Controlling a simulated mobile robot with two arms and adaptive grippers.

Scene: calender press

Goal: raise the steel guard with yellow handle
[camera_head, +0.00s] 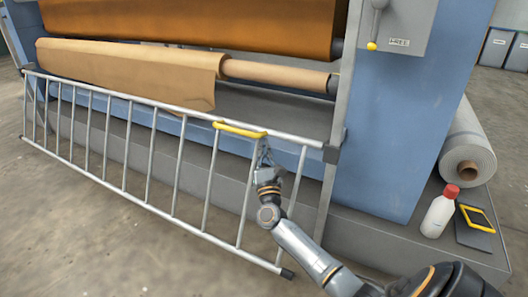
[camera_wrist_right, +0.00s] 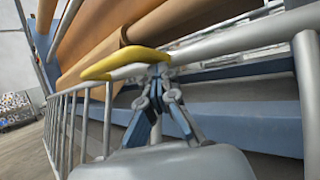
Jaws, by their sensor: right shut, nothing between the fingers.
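The steel guard (camera_head: 180,165) is a barred metal frame in front of the blue press. It slants outward, its lower edge nearer me and low over the floor. Its yellow handle (camera_head: 240,130) sits on the top rail right of the middle. My right gripper (camera_head: 264,150) is at the top rail, just below the handle's right end. In the right wrist view the yellow handle (camera_wrist_right: 124,60) is ahead and to the left of the shut fingertips (camera_wrist_right: 158,72), which are close to the rail. Contact cannot be told. My left gripper is out of view.
The blue press (camera_head: 385,120) carries an orange roll (camera_head: 200,22) and brown paper (camera_head: 130,70) behind the guard. A lever (camera_head: 375,25) is on its right panel. A bottle (camera_head: 438,212), a yellow-framed device (camera_head: 476,218) and a large roll (camera_head: 465,145) are at the right. Floor is clear at left.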

